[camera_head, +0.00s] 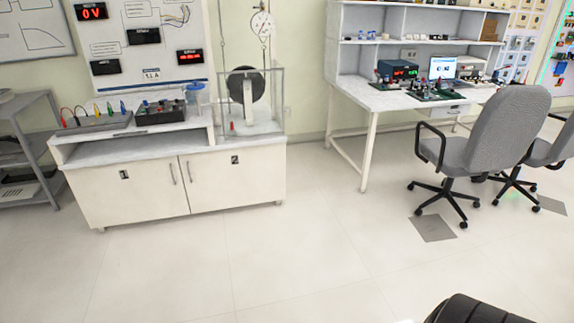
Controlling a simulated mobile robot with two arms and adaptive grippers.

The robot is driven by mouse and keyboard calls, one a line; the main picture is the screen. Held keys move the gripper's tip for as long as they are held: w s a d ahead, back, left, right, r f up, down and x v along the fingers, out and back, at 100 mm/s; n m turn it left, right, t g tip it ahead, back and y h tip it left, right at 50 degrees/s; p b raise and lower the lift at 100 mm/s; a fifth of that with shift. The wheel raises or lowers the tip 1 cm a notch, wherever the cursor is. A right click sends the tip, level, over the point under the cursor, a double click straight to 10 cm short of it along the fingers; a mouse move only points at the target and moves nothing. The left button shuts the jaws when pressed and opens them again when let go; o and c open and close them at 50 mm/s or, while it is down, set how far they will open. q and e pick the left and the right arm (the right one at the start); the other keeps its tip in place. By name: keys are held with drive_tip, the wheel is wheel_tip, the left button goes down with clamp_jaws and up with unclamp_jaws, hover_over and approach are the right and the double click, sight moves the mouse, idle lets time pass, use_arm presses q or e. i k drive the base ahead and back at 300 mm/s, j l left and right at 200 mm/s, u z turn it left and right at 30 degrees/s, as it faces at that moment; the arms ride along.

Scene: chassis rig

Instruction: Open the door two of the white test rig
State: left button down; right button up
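The white test rig (72,154) stands against the back wall at the left, with a low cabinet below its worktop. Door two (237,185) is the right cabinet door, marked with a black "2" label (235,160). Its upright silver handle (188,171) is near its left edge. Door one (125,200) is to its left, marked "1", with its handle (173,173) near its right edge. Both doors look closed. No gripper fingers are in view. A black rounded part at the bottom right edge seems to be mine.
The floor (230,265) before the rig is clear. A grey shelf rack (43,135) stands left of the rig. A workbench (375,97) with devices and grey chairs (490,140) stand at the right. Apparatus (163,111) sits on the rig's top.

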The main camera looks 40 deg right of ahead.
sight(214, 181)
drive_tip(key=z, duration=0.95)
drive_tip(key=i, duration=0.85)
